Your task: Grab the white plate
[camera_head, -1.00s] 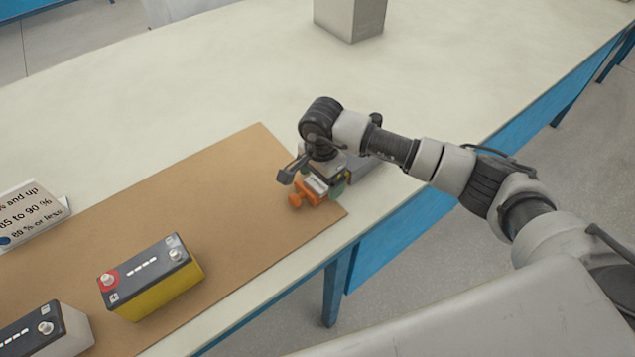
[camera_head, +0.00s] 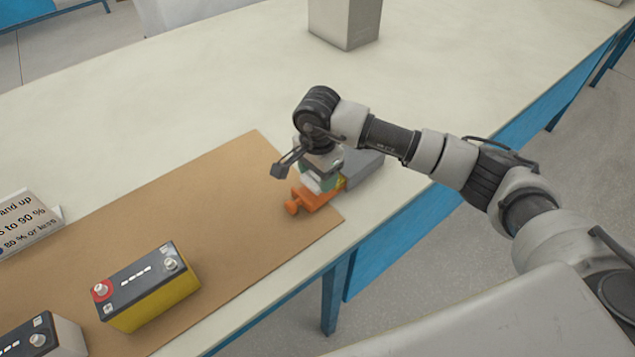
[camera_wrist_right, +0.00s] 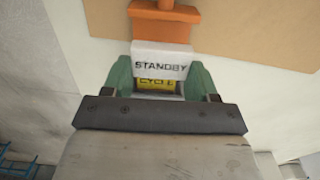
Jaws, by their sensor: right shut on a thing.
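The white plate, lettered STANDBY, shows in the right wrist view (camera_wrist_right: 160,62) between the green fingertips of my right gripper (camera_wrist_right: 160,78). The gripper is shut on it. A yellow plate lettered CYCLE (camera_wrist_right: 156,84) shows just below the white one in that view. An orange part (camera_wrist_right: 164,24) lies beyond the white plate. In the head view my right gripper (camera_head: 321,176) is low over the mat's right end, at the grey box; it hides most of the white plate. The orange part (camera_head: 312,200) sticks out beneath it. My left gripper is out of view.
A grey box (camera_head: 360,168) sits at the mat's right end. A yellow battery (camera_head: 150,290) and a grey-white one (camera_head: 45,340) stand on the brown mat (camera_head: 230,190). A lettered sign (camera_head: 28,225) is at left. A grey block (camera_head: 345,22) stands at the back; the table between is clear.

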